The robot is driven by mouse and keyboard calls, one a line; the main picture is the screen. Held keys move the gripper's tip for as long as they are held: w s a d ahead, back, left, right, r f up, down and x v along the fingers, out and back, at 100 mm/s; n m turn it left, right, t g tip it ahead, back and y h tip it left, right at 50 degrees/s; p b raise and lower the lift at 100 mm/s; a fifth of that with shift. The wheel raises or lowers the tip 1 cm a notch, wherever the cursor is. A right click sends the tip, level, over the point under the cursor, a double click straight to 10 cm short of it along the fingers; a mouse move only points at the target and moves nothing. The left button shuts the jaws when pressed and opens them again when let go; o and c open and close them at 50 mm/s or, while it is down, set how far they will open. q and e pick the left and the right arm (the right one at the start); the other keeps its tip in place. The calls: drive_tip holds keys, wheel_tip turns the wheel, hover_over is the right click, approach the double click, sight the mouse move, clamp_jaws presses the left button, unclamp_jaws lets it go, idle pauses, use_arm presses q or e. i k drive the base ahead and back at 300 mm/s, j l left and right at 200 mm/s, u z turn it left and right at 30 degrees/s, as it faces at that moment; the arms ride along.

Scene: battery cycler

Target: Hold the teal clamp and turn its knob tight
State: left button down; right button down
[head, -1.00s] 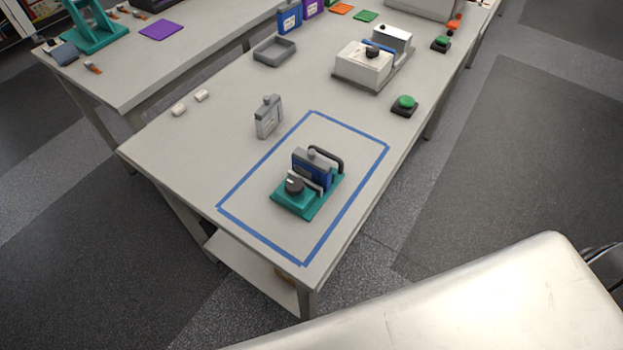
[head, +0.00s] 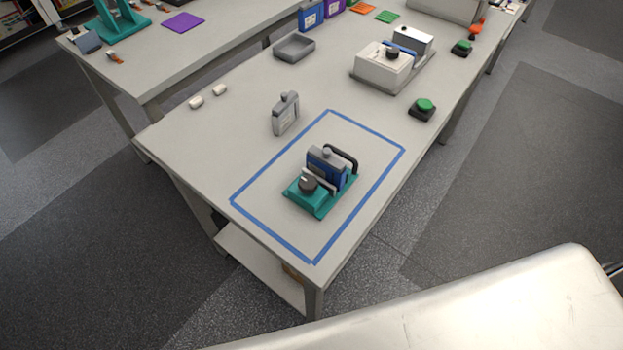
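The teal clamp (head: 321,206) stands on the grey table inside a blue tape rectangle (head: 250,221). Its dark round knob (head: 309,184) with a light mark faces the near left side. A blue battery cell (head: 325,163) stands upright in the clamp, behind a light plate. A black handle (head: 346,155) arches over the clamp's far right side. Neither of my grippers shows in the head view. How tight the knob is cannot be told.
A grey cell (head: 285,113) stands left of the tape. A white device (head: 386,68), a green button (head: 423,107) and a grey tray (head: 294,46) sit farther back. Two small white pieces (head: 208,96) lie near the left edge. The table around the clamp is clear.

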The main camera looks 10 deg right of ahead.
sight(308, 184)
drive_tip(key=l+u, duration=0.1)
drive_tip(key=u, duration=0.25)
drive_tip(key=l+u, duration=0.15)
drive_tip(key=u, duration=0.2)
drive_tip(key=l+u, duration=0.15)
drive_tip(key=l, duration=0.35)
drive_tip(key=k+l+u, duration=0.15)
drive_tip(key=l, duration=0.35)
drive_tip(key=k+l+u, duration=0.1)
drive_tip(key=l, duration=0.4)
drive_tip(key=k+l+u, duration=0.15)
drive_tip(key=l, duration=0.3)
